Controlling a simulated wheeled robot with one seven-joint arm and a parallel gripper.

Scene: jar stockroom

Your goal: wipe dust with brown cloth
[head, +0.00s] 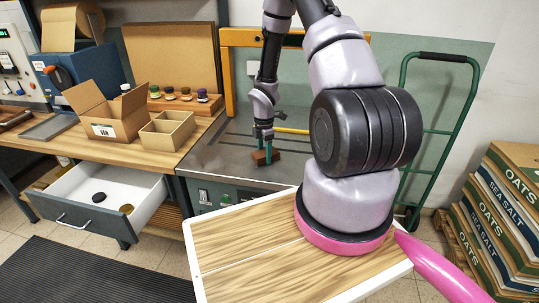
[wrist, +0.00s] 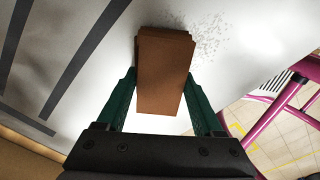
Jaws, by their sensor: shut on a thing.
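The brown cloth (wrist: 163,75) is a folded, block-like pad between the green fingers of my gripper (wrist: 165,100) in the wrist view. My gripper is shut on it. In the head view the cloth (head: 274,156) is low over the grey metal worktop (head: 220,165), under my arm. I cannot tell for sure whether it touches the surface. A patch of grey dust specks (wrist: 208,38) lies on the worktop just beyond and to the right of the cloth in the wrist view. The cloth may hide part of the patch. The dust is not discernible in the head view.
An orange frame (head: 227,80) stands at the back of the worktop. An open carton (head: 110,122) and a small divided box (head: 168,130) are on the wooden bench to the left, above an open drawer (head: 92,200). A green hand truck (head: 440,130) stands at right.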

